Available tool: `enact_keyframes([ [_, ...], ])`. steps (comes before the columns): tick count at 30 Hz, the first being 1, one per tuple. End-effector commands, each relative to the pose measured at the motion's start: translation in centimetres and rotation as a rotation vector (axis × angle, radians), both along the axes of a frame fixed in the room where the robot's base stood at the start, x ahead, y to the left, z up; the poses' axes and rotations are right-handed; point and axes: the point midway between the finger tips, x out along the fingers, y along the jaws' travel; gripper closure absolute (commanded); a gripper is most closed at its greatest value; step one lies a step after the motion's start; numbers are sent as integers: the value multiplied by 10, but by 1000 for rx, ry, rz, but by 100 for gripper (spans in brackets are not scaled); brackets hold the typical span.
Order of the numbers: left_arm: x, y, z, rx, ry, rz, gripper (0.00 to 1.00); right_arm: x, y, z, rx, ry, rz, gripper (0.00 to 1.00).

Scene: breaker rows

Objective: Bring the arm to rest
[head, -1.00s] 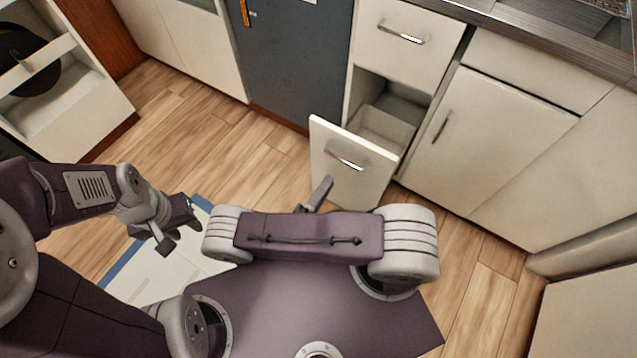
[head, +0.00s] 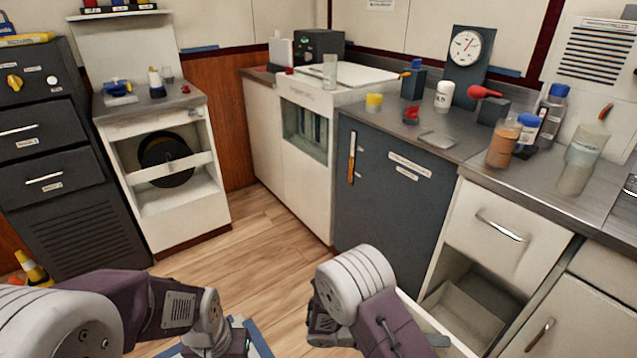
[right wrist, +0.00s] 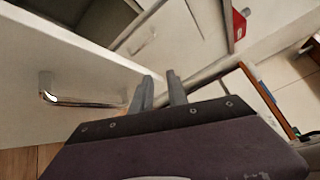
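My right arm is folded low in the head view, and its gripper (head: 440,341) shows only as a small grey bit by the open drawer front (head: 432,320). In the right wrist view its two grey fingers (right wrist: 161,88) stand a little apart with nothing between them. The cream drawer front with its metal handle (right wrist: 62,100) is left of the fingers there; I cannot tell whether they touch it. My left arm comes in at lower left. Its gripper (head: 238,342) is low and cut by the frame edge, so its fingers are unclear.
A cream cabinet (head: 490,235) and grey-blue door (head: 385,190) stand under a counter crowded with bottles, a gauge (head: 466,48) and a red-topped item. A white open-front unit (head: 165,200) and dark drawers (head: 55,150) stand left. The wooden floor (head: 250,240) between is clear.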

Motion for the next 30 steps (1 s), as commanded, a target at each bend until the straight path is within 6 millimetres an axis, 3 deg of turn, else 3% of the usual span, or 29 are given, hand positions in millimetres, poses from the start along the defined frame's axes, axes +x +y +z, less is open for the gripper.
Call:
enact_keyframes([
  [1,0,0,0,0,0,0,64,-14,-16,13,89,-103,-136,80],
  [4,0,0,0,0,0,0,64,-50,-30,22,261,-354,-419,80],
  [7,0,0,0,0,0,0,64,-76,-26,20,393,-621,-684,80],
  [11,0,0,0,0,0,0,64,-92,-6,14,509,-961,-1010,80],
  [14,0,0,0,0,0,0,64,-91,17,9,569,-1241,-1286,80],
  [18,0,0,0,0,0,0,64,-74,59,-5,557,-1601,-1736,80],
  [22,0,0,0,0,0,0,64,-39,74,-9,458,-1858,-2077,80],
  [23,0,0,11,0,1,0,64,-39,74,3,425,-1879,-2106,80],
  [24,-1,0,35,0,2,0,64,-39,74,27,430,-1873,-2096,80],
  [30,0,0,105,0,0,0,64,-39,74,96,433,-1870,-2090,80],
])
